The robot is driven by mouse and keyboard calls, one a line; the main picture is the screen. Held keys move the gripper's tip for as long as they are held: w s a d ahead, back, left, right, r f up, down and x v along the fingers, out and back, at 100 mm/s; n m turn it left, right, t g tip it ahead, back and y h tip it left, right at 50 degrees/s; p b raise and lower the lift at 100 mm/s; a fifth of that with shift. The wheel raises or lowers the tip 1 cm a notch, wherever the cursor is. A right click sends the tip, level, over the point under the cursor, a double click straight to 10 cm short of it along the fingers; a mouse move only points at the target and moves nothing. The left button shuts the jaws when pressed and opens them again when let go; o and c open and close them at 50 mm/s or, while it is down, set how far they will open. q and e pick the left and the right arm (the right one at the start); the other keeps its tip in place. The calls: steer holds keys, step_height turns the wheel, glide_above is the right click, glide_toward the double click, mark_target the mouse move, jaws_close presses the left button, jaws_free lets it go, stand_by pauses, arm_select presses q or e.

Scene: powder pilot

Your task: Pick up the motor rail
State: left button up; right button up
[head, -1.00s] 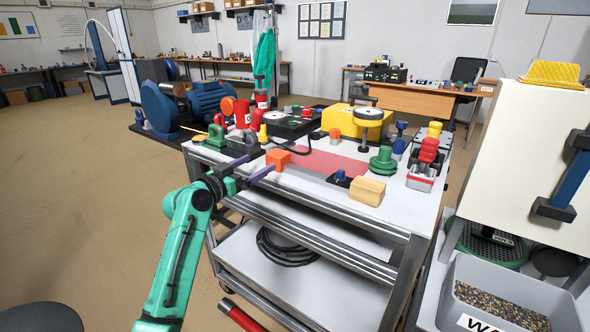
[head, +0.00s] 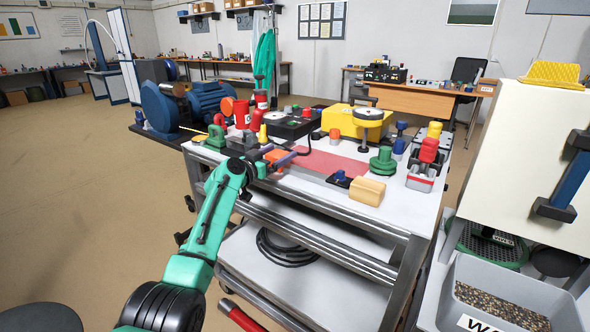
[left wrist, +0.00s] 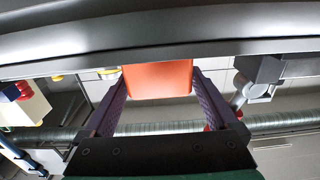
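An orange block (head: 275,155) sits near the front left edge of the cart top, partly covered by my left gripper (head: 272,161). In the left wrist view the same orange block (left wrist: 157,80) shows between the ends of the purple fingers of the left gripper (left wrist: 158,84). The fingers are spread, one on each side of it; I cannot tell whether they touch it. I cannot make out for sure which part is the motor rail, or whether the orange block belongs to it. A blue motor (head: 210,100) stands behind on the left. My right gripper is not in view.
The cart top (head: 318,192) holds a red mat (head: 330,164), a yellow box (head: 352,122), a green stepped knob (head: 383,162) and a tan block (head: 367,191). A red canister (head: 242,114) stands behind the gripper. A cable coil (head: 285,248) lies on the lower shelf.

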arm_select(q)
jaws_close()
steer(key=shift+r, duration=0.1)
step_height(320, 180, up, 20)
steer(key=p, duration=0.2)
steer(key=shift+p, duration=0.35)
